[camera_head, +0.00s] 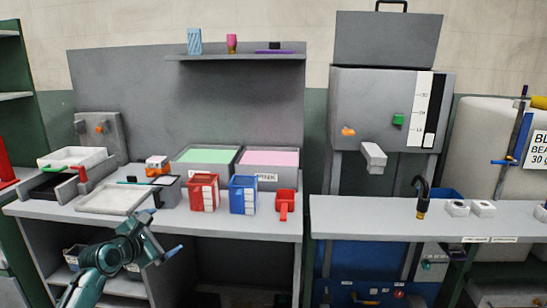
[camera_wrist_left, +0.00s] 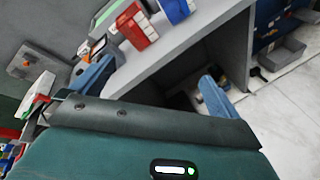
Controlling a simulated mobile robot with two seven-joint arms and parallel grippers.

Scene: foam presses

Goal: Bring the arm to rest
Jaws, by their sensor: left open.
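My left arm comes in from the bottom left of the head view, teal with dark joints. Its left gripper (camera_head: 163,233) is in front of the left workbench (camera_head: 230,222), at about the height of its front edge in the picture. The gripper is open, and nothing shows between its fingers. In the left wrist view the two blue fingers of the gripper (camera_wrist_left: 155,88) are spread wide apart, with the bench edge and floor beyond them. My right gripper is in neither view.
On the left bench stand a red box (camera_head: 203,192), a blue box (camera_head: 243,195), a red scoop (camera_head: 285,203) and a pale tray (camera_head: 115,200). A grey press (camera_head: 385,100) stands behind the right bench (camera_head: 375,222). Open shelves lie under the left bench.

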